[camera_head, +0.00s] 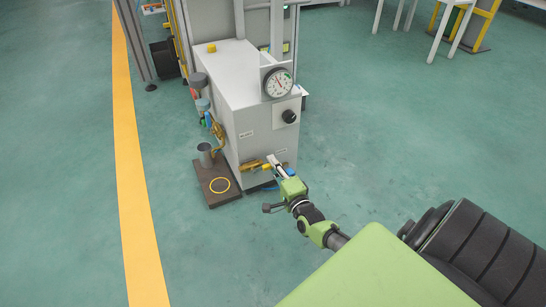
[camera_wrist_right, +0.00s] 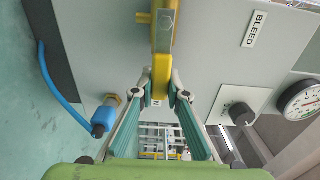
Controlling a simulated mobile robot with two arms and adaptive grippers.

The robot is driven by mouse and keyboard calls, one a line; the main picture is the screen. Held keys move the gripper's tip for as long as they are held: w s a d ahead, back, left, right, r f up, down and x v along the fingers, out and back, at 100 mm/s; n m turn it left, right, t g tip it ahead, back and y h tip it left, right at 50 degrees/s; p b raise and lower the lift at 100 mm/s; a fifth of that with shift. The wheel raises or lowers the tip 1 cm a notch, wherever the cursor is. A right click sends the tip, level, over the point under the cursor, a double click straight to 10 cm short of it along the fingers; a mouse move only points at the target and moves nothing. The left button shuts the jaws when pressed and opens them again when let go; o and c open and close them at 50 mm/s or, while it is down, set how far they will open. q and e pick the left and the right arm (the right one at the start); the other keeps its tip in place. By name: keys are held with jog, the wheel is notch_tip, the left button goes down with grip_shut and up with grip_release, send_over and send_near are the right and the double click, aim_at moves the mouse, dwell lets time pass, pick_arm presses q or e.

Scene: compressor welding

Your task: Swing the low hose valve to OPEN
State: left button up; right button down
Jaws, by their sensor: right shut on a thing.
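The low hose valve (camera_head: 253,166) sits low on the front of a grey cabinet (camera_head: 252,115) in the head view; its body looks brass-coloured. In the wrist view its yellow lever (camera_wrist_right: 162,40) runs from the top edge down between my fingers. My right gripper (camera_head: 276,163) reaches it from the lower right. In the wrist view the gripper (camera_wrist_right: 161,82) is shut on the lever's end, one finger on each side. A label behind the fingers is mostly hidden, so I cannot read the valve position. My left gripper is not in view.
A blue hose (camera_wrist_right: 52,85) with a blue connector (camera_wrist_right: 103,120) lies left of the lever. A black knob (camera_head: 289,116) and a round gauge (camera_head: 278,83) are higher on the cabinet. Floor to the right is clear.

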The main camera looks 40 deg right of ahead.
jog(key=shift+f, duration=0.1)
dwell(0.3)
jog(key=c, duration=2)
grip_release()
jog(key=shift+o, duration=0.2)
jog(key=shift+s, duration=0.1)
jog(key=v, duration=1.2)
